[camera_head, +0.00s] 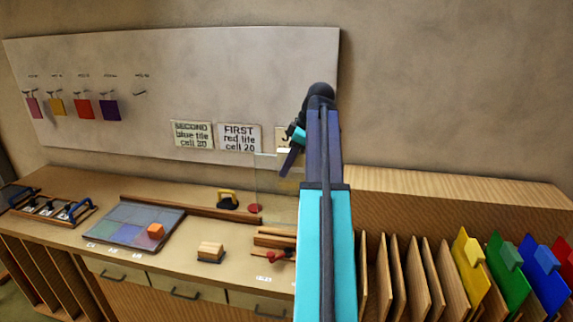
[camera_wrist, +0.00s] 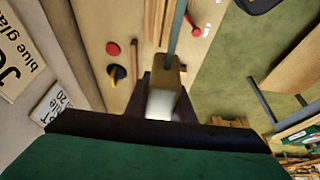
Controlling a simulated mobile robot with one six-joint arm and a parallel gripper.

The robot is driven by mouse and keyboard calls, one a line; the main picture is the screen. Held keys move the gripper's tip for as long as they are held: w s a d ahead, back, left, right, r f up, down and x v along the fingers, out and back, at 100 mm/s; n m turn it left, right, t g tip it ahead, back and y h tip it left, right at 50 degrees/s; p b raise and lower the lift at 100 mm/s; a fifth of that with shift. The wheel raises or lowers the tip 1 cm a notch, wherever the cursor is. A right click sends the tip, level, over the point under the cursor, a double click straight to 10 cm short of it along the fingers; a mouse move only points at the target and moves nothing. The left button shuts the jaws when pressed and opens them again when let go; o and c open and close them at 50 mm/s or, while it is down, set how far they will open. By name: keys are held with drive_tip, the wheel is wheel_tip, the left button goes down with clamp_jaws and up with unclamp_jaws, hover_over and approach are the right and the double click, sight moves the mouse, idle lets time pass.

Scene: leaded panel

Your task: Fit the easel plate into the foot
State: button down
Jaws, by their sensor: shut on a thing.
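The easel plate (camera_head: 272,185) is a clear glass pane, seen upright in the head view. My gripper (camera_head: 289,160) is shut on its top edge, with the arm partly covering it. The foot (camera_head: 272,241) is a pair of wooden rails on the bench, partly behind my arm. Its rails (camera_wrist: 154,20) also show beside the plate edge in the wrist view. The plate seems above the foot; contact cannot be told.
A red disc (camera_head: 255,208) and a yellow-and-black tool (camera_head: 228,199) lie behind the foot. A red-handled tool (camera_head: 280,256) lies in front. A wooden block stack (camera_head: 210,252) and tile board (camera_head: 125,226) are left. Upright racked panels (camera_head: 412,275) stand right.

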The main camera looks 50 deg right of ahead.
sight(287, 192)
drive_tip(key=shift+f+b, duration=0.95)
drive_tip(key=shift+f, duration=0.9)
drive_tip(key=shift+f+b, duration=1.05)
drive_tip(key=shift+f, duration=2.05)
idle(3.0)
